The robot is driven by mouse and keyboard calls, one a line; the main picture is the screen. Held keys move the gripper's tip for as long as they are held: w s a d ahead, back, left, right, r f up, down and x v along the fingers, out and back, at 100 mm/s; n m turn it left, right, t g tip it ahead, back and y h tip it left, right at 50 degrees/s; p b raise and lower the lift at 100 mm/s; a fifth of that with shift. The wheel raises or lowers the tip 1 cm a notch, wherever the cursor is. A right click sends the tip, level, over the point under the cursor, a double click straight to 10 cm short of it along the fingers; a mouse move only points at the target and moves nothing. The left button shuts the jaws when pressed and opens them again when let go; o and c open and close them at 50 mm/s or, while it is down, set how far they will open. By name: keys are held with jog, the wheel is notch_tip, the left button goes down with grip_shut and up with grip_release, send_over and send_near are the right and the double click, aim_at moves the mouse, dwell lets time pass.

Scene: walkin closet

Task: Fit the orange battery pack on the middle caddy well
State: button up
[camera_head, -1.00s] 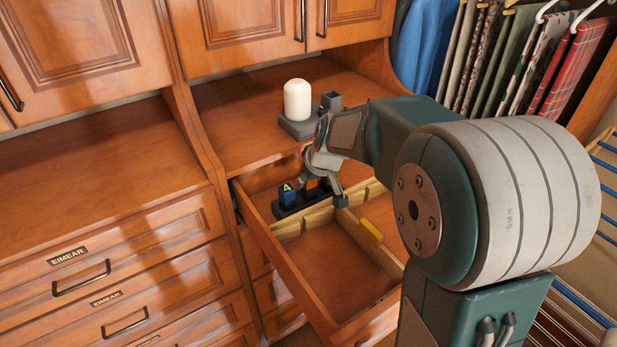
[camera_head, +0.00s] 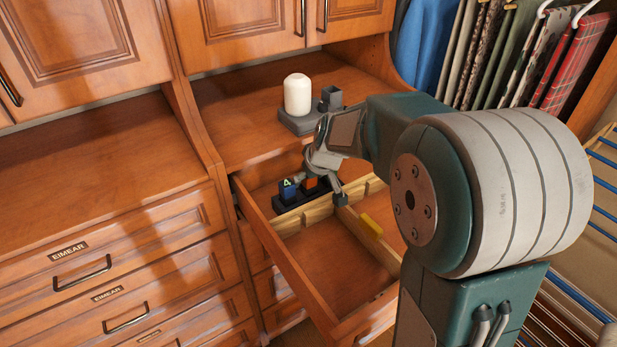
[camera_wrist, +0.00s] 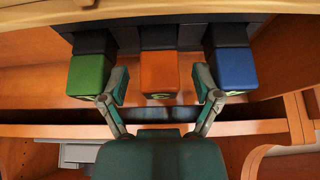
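The orange battery pack (camera_wrist: 159,74) stands in the middle of the dark caddy (camera_head: 289,207), in line with a green pack (camera_wrist: 89,76) on its left and a blue pack (camera_wrist: 236,69) on its right in the wrist view. In the head view, the orange pack (camera_head: 310,184) shows partly behind my gripper, beside the blue pack (camera_head: 287,190); the green one is hidden. My gripper (camera_wrist: 160,88) is open, one finger on each side of the orange pack with visible gaps. How deep the pack sits in its well cannot be told.
The caddy lies in the back of an open drawer (camera_head: 335,265) with wooden dividers (camera_head: 305,214). A yellow block (camera_head: 371,226) lies by a divider. On the counter above stand a white rounded cylinder (camera_head: 297,95) on a grey base and a grey square cup (camera_head: 331,98).

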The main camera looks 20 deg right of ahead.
jog(key=v, duration=1.2)
dwell(0.4)
